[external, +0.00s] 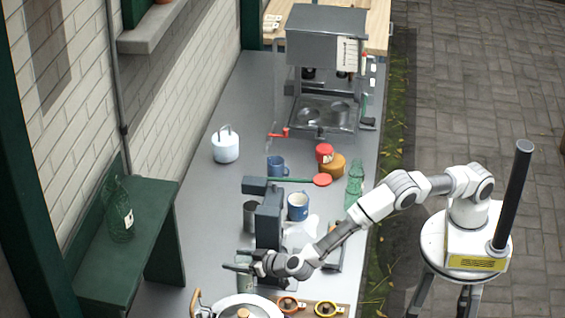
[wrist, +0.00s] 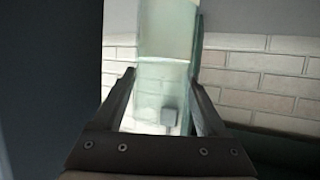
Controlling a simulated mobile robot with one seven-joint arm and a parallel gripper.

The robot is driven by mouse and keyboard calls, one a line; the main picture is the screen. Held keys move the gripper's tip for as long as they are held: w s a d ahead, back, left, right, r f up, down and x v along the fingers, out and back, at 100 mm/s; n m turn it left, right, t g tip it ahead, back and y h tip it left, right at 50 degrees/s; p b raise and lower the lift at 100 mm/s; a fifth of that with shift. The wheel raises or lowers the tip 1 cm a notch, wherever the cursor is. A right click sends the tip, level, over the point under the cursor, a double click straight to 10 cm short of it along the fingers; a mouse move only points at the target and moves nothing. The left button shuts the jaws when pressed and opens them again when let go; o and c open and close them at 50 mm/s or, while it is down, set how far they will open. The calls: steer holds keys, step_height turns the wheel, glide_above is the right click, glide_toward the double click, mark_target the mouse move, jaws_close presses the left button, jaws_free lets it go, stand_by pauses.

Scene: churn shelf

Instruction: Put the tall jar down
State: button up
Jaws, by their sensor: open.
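A tall, pale green, see-through jar (wrist: 167,45) stands between the two fingers of my gripper (wrist: 163,84) in the wrist view. The fingers are open, one on each side of it. The jar looks upright, and its top runs out of the picture. In the external view my gripper (external: 238,267) is low over the near part of the grey counter (external: 185,262). The jar is mostly hidden there, and I cannot tell clearly whether its base touches the counter.
A dark grey machine (external: 268,220) stands just behind my gripper. A round pale lidded pot (external: 228,308) and a tray with orange and yellow rings (external: 308,307) are at the front. A green shelf (external: 152,225) holding a glass bottle (external: 118,222) is left. A blue mug (external: 298,208) stands farther back.

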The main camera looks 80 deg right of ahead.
steer(key=v, duration=1.1)
steer(key=shift+s+r, duration=0.2)
steer(key=shift+s, duration=0.05)
steer(key=w+d+r+n+t+y+p, duration=0.15)
steer(key=d+r+y, duration=0.25)
steer(key=r, duration=0.9)
steer(key=w+d+r+n+t+y+p, duration=0.1)
steer(key=d+r+n+y+p, duration=0.3)
steer(key=r, duration=1)
steer(key=s+d+r+g+y, duration=0.2)
steer(key=s+d+r, duration=0.3)
steer(key=s+d, duration=0.1)
steer(key=s+d+f+g+h+p, duration=0.1)
steer(key=s+d+f+g+p, duration=0.1)
steer(key=s+d, duration=0.7)
steer(key=s+d+f+g+h+p, duration=0.1)
steer(key=s+d+g+h+p, duration=0.3)
steer(key=s, duration=0.9)
steer(key=s+d+f+g+y+p, duration=0.1)
steer(key=s+d+f, duration=0.1)
steer(key=s+d, duration=0.7)
steer(key=shift+m+g+h, duration=0.25)
steer(key=shift+m+h, duration=0.05)
steer(key=shift+m, duration=0.15)
steer(key=f+b, duration=0.1)
steer(key=s+f+b, duration=0.1)
steer(key=f+b, duration=0.1)
steer(key=s+f+b, duration=0.1)
steer(key=shift+a+f, duration=0.2)
steer(key=shift+f, duration=0.05)
